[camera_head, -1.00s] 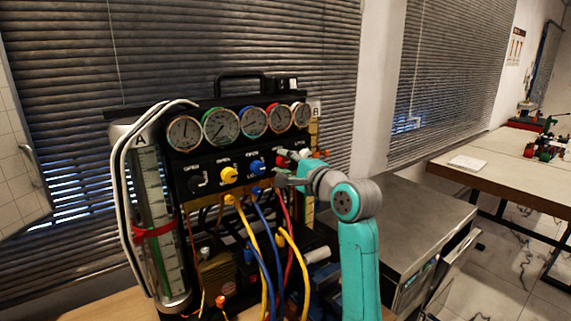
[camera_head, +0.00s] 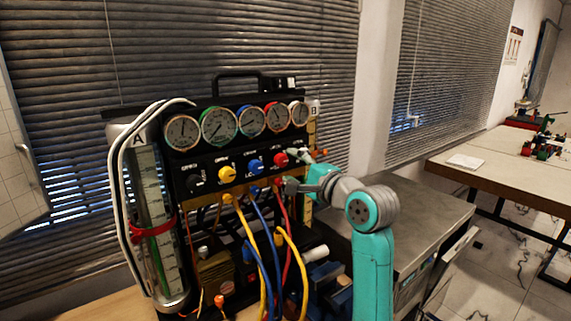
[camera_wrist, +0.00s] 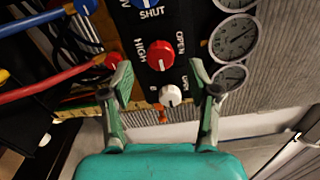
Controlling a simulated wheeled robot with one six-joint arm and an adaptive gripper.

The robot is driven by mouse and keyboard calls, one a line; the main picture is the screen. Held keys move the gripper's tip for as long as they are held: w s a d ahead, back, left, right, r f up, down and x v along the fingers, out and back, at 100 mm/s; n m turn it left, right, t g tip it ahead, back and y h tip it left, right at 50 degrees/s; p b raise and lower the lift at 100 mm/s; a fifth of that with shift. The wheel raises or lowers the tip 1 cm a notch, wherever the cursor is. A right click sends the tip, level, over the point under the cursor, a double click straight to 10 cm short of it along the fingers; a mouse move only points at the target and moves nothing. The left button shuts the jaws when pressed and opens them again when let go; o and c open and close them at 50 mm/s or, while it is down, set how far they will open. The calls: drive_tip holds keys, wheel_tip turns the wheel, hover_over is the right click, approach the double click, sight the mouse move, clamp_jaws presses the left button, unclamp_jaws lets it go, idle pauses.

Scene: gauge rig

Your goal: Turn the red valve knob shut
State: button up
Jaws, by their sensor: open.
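The red valve knob (camera_wrist: 160,55) is on the rig's black panel, with the words HIGH and OPEN beside it in the wrist view. In the head view the red knob (camera_head: 280,159) is the right one of the coloured row, just left of my gripper (camera_head: 296,170). In the wrist view my gripper (camera_wrist: 160,87) is open and empty. Its two fingers lie either side of a white knob (camera_wrist: 170,96), with the red knob a little beyond the fingertips and between their lines. I cannot tell whether the fingers touch the panel.
Blue (camera_head: 255,167), yellow (camera_head: 227,174) and black (camera_head: 195,183) knobs sit left of the red one. Round gauges (camera_head: 219,125) line the top. Coloured hoses hang below, and a red hose fitting (camera_wrist: 113,60) is near the left finger. A grey bench (camera_head: 425,215) stands right.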

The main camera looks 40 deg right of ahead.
drive_tip(key=s, duration=0.8)
drive_tip(key=shift+f, duration=0.1)
drive_tip(key=s+a+f+n+h, duration=0.1)
drive_tip(key=a+f, duration=0.2)
drive_tip(key=f, duration=0.6)
drive_tip(key=s+a+f+n, duration=0.1)
drive_tip(key=a+f, duration=0.2)
drive_tip(key=f, duration=0.6)
drive_tip(key=s+a+f+n+g+h, duration=0.1)
drive_tip(key=s+a+f+n, duration=0.15)
drive_tip(key=s+f, duration=0.35)
drive_tip(key=s+a+f+n+g, duration=0.1)
drive_tip(key=s+a+f+n, duration=0.2)
drive_tip(key=f, duration=0.4)
drive_tip(key=s+a+f+n, duration=0.2)
drive_tip(key=s+a+n, duration=0.1)
drive_tip(key=s, duration=0.7)
drive_tip(key=s+a+f+n+y, duration=0.1)
drive_tip(key=s+a+n, duration=0.3)
drive_tip(key=s, duration=0.5)
drive_tip(key=s+a+f+n+g+y, duration=0.1)
drive_tip(key=s+a+f+n, duration=0.2)
drive_tip(key=s, duration=0.7)
drive_tip(key=shift+s+a+n, duration=0.15)
drive_tip(key=shift+s+n, duration=0.15)
drive_tip(key=shift+n, duration=0.95)
